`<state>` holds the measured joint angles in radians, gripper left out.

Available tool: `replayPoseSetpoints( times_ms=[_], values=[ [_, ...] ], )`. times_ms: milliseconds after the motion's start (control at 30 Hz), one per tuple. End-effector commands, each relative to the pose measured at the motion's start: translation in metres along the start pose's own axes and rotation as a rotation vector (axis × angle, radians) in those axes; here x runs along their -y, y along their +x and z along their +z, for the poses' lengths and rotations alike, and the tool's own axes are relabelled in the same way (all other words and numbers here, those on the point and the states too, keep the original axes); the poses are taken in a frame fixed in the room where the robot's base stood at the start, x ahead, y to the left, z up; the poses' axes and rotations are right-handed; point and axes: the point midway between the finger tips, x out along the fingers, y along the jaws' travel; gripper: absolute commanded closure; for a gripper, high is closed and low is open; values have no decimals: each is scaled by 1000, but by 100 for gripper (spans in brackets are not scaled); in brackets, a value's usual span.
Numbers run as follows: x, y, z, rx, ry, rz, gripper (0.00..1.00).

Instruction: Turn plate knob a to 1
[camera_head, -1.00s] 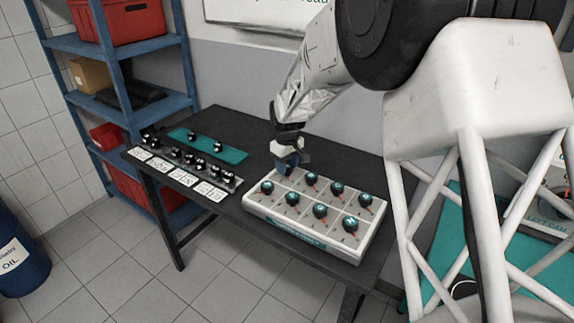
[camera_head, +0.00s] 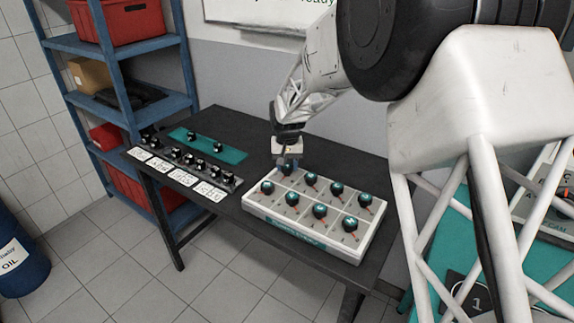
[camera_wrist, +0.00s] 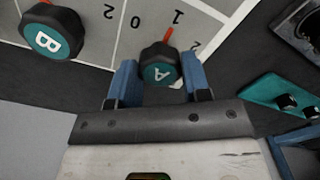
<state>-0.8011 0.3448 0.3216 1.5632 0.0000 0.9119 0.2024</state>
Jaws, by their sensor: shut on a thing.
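Plate knob A (camera_wrist: 160,72) is a round black knob with a teal cap marked A. In the wrist view its red pointer (camera_wrist: 168,36) points at or very near the printed 1 (camera_wrist: 177,17), with 0 to the left and 2 to the right. My gripper (camera_wrist: 158,66) has its blue fingers on both sides of the knob and is shut on it. In the head view my gripper (camera_head: 287,163) is at the far left corner of the white knob plate (camera_head: 310,239), and the knob is mostly hidden there.
Knob B (camera_wrist: 50,38) sits beside knob A on the plate, with several similar knobs in two rows. On the black table (camera_head: 240,121) a teal strip (camera_head: 226,152) and a row of black knobs with white cards (camera_head: 172,173) lie to the left. A blue shelf (camera_head: 172,103) stands behind.

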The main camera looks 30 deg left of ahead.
Motion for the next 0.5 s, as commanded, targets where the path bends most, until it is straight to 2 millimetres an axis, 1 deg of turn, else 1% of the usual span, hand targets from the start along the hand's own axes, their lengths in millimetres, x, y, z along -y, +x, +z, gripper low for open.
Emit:
replayPoseSetpoints(
  times_ms=[400,433,500],
  values=[
    [0,0,1,2,10,0,80],
    [0,0,1,2,10,0,55],
    [0,0,1,2,10,0,44]
  ],
)
